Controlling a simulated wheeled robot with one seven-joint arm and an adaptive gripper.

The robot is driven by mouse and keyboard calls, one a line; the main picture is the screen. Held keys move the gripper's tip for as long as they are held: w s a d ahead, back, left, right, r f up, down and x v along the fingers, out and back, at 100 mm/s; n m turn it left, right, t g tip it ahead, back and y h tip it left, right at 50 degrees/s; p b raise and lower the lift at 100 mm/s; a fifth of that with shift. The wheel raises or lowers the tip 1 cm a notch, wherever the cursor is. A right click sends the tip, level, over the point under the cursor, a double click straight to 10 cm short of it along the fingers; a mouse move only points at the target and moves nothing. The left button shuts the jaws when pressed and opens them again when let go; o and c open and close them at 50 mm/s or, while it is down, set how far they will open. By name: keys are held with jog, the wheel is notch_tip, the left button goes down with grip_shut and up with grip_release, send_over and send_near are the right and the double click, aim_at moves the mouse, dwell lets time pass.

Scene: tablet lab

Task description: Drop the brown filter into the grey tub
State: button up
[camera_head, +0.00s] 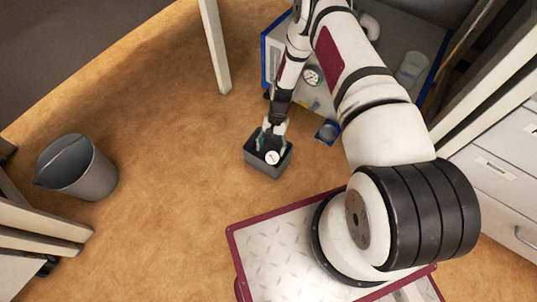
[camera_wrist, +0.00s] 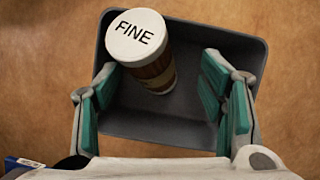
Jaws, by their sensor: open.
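The brown filter (camera_wrist: 156,72) has a white lid marked "FINE". In the wrist view it is inside the outline of the grey tub (camera_wrist: 155,125), near the tub's far wall, and its lower end appears to meet the tub floor. In the head view the grey tub (camera_head: 265,169) stands on the floor, and the filter's white lid (camera_head: 271,157) shows within it.
A grey bucket (camera_head: 78,167) stands on the floor at the left. A small blue container (camera_head: 328,131) is close to the tub's right. A blue-edged grey platform (camera_head: 395,50) holds a clear jar (camera_head: 411,69). White drawers (camera_head: 505,155) stand at the right. The floor left of the tub is clear.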

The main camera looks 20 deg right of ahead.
jog(key=v, duration=1.1)
jog(key=shift+d+r, duration=0.2)
jog(key=shift+r, duration=0.1)
